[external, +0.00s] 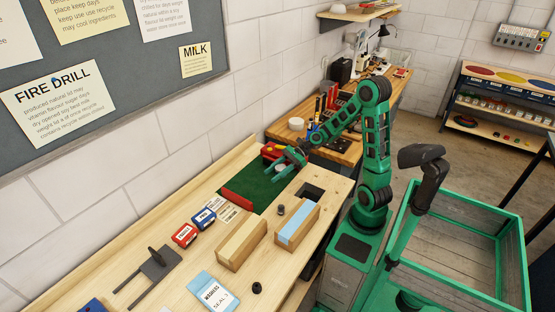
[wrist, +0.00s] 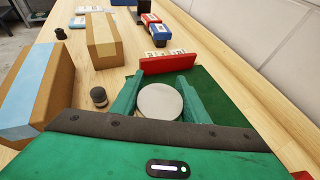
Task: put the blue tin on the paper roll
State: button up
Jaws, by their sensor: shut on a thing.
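My gripper (external: 290,160) is low over the green mat (external: 258,184). In the wrist view, my gripper (wrist: 160,100) has its green fingers on both sides of a round, pale-topped thing (wrist: 160,101) and is shut on it. The pale thing also shows small below the gripper in the external view (external: 280,168). Its sides are hidden, so I cannot tell whether it is the tin or the paper roll. A blue labelled box or tin (external: 203,217) stands left of the mat, beside a red one (external: 184,235). It also shows in the wrist view (wrist: 158,30).
A red bar (external: 237,200) edges the mat. A tan carton (external: 242,243) and a blue-taped carton (external: 297,223) stand nearby, with a small dark cylinder (external: 281,209) beside them. A dark bracket (external: 154,267) and a blue-white packet (external: 211,292) lie further left.

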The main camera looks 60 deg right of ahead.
jog(key=w+d+r+m+t+h, duration=0.25)
jog(key=w+d, duration=0.55)
jog(key=d, duration=0.6)
jog(key=w+d+r+m+t+h, duration=0.25)
jog(key=w+d, duration=0.65)
jog(key=d, duration=0.5)
jog(key=w+d+r+m+t+h, duration=0.3)
jog(key=w+d, duration=0.5)
jog(key=d, duration=0.6)
jog(key=shift+m+g+y, duration=0.4)
jog(key=shift+g, duration=0.1)
jog(key=shift+w+d+f, duration=0.3)
jog(key=shift+d+f, duration=1.6)
jog(key=shift+d, duration=0.15)
jog(key=shift+w+d+f, duration=0.3)
jog(key=shift+d+f, duration=1.55)
jog(key=shift+d, duration=0.15)
jog(key=shift+w+d+f, duration=0.3)
jog(key=shift+d+f, duration=1.6)
jog(key=shift+d, duration=0.15)
jog(key=o, duration=1.1)
